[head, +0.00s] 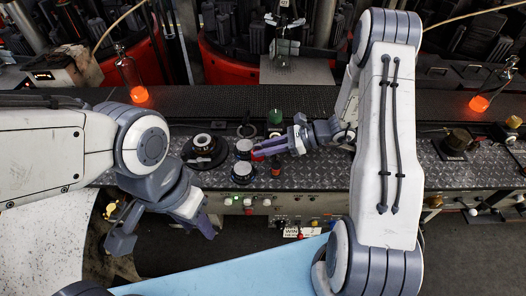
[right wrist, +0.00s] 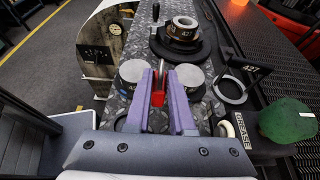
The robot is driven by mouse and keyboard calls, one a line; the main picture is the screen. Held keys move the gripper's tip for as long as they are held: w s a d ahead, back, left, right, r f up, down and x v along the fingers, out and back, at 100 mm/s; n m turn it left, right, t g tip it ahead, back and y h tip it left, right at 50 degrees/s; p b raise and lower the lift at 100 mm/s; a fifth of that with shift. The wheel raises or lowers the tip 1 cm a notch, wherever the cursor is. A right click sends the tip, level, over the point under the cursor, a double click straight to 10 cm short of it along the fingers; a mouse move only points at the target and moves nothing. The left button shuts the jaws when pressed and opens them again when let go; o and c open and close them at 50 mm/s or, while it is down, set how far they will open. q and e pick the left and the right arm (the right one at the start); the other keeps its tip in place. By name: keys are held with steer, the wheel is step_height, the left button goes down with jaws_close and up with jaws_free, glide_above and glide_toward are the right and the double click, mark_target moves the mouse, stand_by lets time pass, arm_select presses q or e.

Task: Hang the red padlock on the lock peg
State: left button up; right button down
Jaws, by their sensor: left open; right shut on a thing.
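The red padlock (head: 259,154) is held between the fingers of my right gripper (head: 270,149) in the head view, over the patterned metal bench. In the right wrist view a narrow red strip of the padlock (right wrist: 158,98) shows between the purple fingers of the right gripper (right wrist: 165,85); the rest is hidden. Its tip lies between two silver-topped round pieces. My left gripper (head: 163,236) is open and empty, in front of the bench edge at the lower left. I cannot tell the lock peg apart in either view.
Silver-topped round pieces (head: 243,171) (right wrist: 132,71) stand close by the right gripper. A black round base with a pale ring (head: 203,143) stands to the left in the head view. A green knob (right wrist: 288,120) is at the right in the wrist view. Glowing orange bottles (head: 139,94) stand behind.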

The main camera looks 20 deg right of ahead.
steer(key=shift+f, duration=1.2)
steer(key=c, duration=0.8)
jaws_free()
